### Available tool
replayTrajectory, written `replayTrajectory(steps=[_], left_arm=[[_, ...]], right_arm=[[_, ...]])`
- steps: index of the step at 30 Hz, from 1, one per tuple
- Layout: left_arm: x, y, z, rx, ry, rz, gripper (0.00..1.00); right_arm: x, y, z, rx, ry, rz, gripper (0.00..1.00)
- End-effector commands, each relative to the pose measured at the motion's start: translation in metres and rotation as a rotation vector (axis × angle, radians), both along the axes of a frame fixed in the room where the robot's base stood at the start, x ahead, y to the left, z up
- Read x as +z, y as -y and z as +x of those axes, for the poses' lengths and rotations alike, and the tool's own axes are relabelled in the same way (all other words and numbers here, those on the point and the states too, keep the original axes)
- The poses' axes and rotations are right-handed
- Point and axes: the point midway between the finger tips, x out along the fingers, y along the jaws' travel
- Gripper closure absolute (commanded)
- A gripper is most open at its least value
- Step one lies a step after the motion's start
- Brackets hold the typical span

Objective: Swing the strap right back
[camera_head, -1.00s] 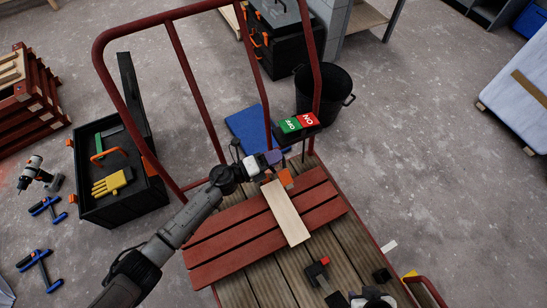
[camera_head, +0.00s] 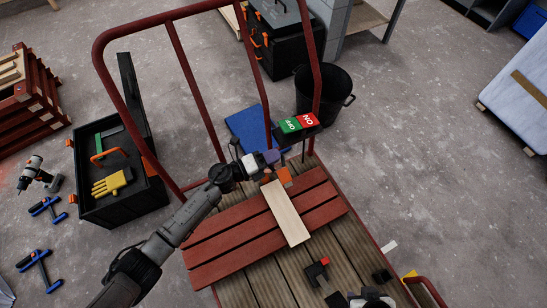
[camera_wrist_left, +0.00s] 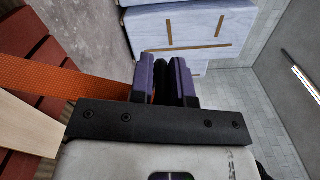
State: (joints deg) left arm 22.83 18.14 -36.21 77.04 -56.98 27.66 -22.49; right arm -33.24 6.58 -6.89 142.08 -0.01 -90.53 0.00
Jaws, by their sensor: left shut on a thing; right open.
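The orange strap (camera_wrist_left: 55,78) runs in from the left of the left wrist view to my left gripper. A short orange piece of it (camera_head: 284,177) shows in the head view by the far end of a pale wooden strip (camera_head: 287,213). The strip lies across the red battens (camera_head: 225,237). My left gripper (camera_head: 272,157) is beyond the battens' far edge. Its purple fingers (camera_wrist_left: 165,78) are shut on a dark part at the strap's end, mostly hidden between them. My right gripper (camera_head: 368,299) is open at the bottom edge, partly cut off.
A green and red switch box (camera_head: 300,123) sits on the cart's rail close beyond my left gripper. The red tubular handle (camera_head: 185,80) rises at the cart's far end. A black bin (camera_head: 322,93) stands behind. A black and red clamp-like object (camera_head: 318,270) is on the deck (camera_head: 268,285).

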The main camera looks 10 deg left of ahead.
Motion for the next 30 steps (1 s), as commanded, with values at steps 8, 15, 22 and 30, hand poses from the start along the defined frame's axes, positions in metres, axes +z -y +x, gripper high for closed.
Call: replayTrajectory(steps=[8, 15, 22, 30], left_arm=[[0.007, -0.033, 0.052, -0.001, -0.140, -0.101, 1.00], [0.010, -0.043, 0.066, -0.002, -0.185, -0.134, 1.00], [0.011, -0.043, 0.066, -0.001, -0.183, -0.135, 1.00], [0.009, -0.043, 0.065, 0.001, -0.184, -0.131, 0.62]], right_arm=[[-0.009, 0.003, -0.001, 0.006, -0.001, -0.008, 0.57], [-0.011, 0.003, 0.000, 0.006, -0.001, -0.010, 0.57], [-0.010, 0.002, 0.000, 0.005, -0.001, -0.008, 0.57], [-0.010, 0.001, 0.000, 0.002, 0.000, -0.002, 0.57]])
